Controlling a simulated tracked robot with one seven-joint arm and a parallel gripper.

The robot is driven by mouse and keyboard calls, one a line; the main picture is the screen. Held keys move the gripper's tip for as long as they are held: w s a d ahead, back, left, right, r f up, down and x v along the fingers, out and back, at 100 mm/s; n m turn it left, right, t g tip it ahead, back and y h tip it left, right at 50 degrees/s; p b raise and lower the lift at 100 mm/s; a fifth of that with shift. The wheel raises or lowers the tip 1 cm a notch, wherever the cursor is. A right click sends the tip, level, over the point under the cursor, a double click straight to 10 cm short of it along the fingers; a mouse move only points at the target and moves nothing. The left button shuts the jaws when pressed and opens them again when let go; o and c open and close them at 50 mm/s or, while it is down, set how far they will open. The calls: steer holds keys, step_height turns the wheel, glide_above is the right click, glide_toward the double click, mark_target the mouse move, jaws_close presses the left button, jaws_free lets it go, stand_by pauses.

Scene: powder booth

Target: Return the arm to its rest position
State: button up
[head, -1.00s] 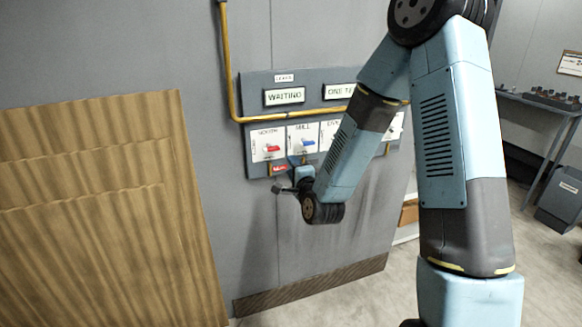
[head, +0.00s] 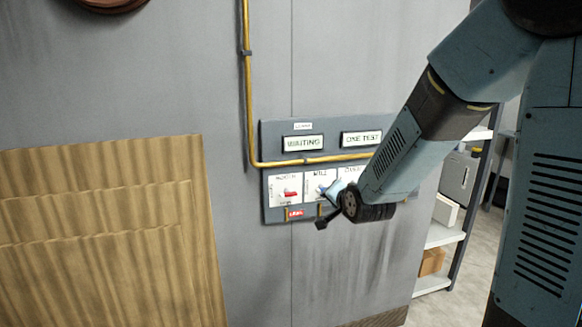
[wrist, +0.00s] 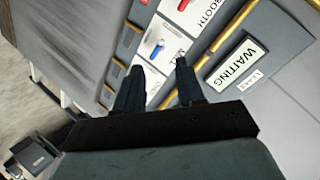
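My gripper (head: 327,208) hangs in front of the lower edge of the grey control panel (head: 268,150) in the head view, below the MILL switch. In the wrist view my gripper (wrist: 158,70) has its two dark fingers apart, with nothing between them. Beyond the fingertips is the blue MILL switch (wrist: 157,50); it also shows in the head view (head: 321,189). The red BOOTH switch (head: 291,193) is left of it in the head view. My arm bends down from the upper right and hides the panel's right part, including most of the OVEN plate.
A yellow pipe (head: 247,100) runs down the wall and across the panel. Signs read WAITING (head: 303,143) and ONE TEST (head: 361,138). A corrugated brown sheet (head: 100,240) stands at left. Shelves (head: 440,237) with boxes stand at right. The wall below the panel is clear.

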steer(key=s+d+r+n+g+h, duration=0.1)
steer(key=s+d+r+n+g, duration=0.1)
steer(key=s, duration=0.7)
steer(key=s+d+r+n+g+h, duration=0.1)
steer(key=s+d+r, duration=0.4)
steer(key=s, duration=0.5)
steer(key=s+d+r+n+g+h, duration=0.1)
steer(key=s+d+r+n+g, duration=0.2)
steer(key=s, duration=0.7)
steer(key=shift+s+d+r+n+g, duration=0.2)
steer(key=shift+d+n+g, duration=0.35)
steer(key=shift+d, duration=0.5)
